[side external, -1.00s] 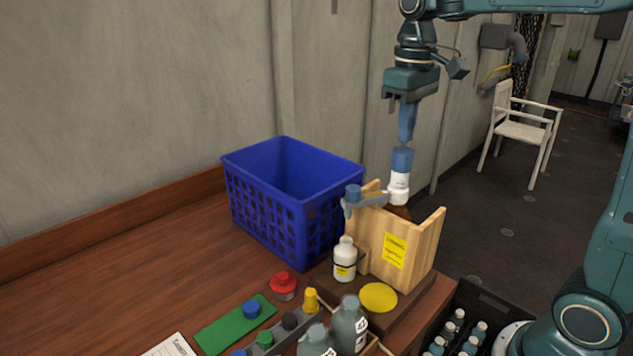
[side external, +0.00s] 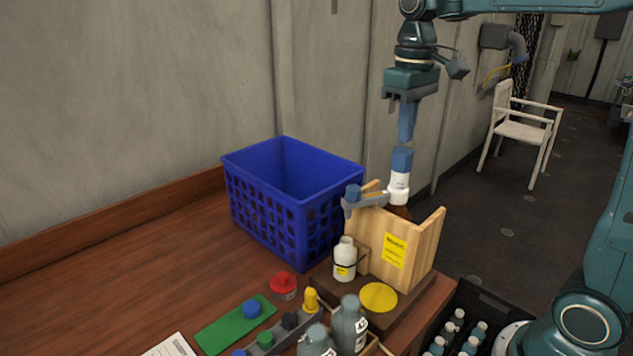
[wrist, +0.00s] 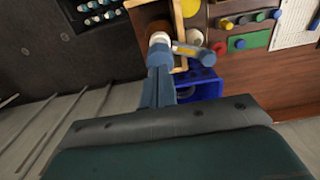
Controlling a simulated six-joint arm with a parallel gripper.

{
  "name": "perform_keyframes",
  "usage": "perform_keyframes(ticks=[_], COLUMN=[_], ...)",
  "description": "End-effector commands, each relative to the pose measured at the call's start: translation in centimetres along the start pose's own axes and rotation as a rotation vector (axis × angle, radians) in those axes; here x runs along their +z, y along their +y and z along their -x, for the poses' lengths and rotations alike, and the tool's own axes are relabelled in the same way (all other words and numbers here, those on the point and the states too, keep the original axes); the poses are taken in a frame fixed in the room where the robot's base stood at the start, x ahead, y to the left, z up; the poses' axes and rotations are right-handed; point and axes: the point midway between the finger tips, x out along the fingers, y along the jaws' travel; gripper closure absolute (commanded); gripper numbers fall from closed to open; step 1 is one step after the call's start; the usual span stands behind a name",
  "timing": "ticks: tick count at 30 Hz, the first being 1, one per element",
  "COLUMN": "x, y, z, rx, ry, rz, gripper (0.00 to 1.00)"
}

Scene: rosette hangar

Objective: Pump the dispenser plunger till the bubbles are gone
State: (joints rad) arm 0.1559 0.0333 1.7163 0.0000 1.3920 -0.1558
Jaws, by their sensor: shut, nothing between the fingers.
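The dispenser stands behind a wooden holder (side external: 424,240) with a yellow label. Its blue plunger (side external: 402,160) is up, above a white collar (side external: 398,186), and brown bottle glass shows just below. A grey spout (side external: 372,200) with a blue end reaches left. My gripper (side external: 406,140) is shut and empty, pointing down just above the plunger with a small gap. In the wrist view the closed fingers (wrist: 158,76) line up with the plunger (wrist: 159,46). Most of the bottle is hidden, so I cannot see any bubbles. A small white bottle (side external: 345,262) stands below the spout.
A blue crate (side external: 265,205) stands left of the holder. A yellow disc (side external: 378,297) lies on the base in front. A red knob (side external: 283,284), green plate (side external: 225,328) and grey bottles (side external: 349,325) sit nearby. A black crate of bottles (side external: 480,300) is at right.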

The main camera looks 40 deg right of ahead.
Motion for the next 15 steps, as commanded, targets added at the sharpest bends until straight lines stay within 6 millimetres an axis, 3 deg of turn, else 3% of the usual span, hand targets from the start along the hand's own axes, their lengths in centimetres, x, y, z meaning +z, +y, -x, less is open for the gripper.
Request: perform_keyframes(ticks=[15], x=[-0.01], y=[0.0], z=[-0.96], rx=[0.0], ry=[-0.001], rz=[0.0], gripper=[1.0])
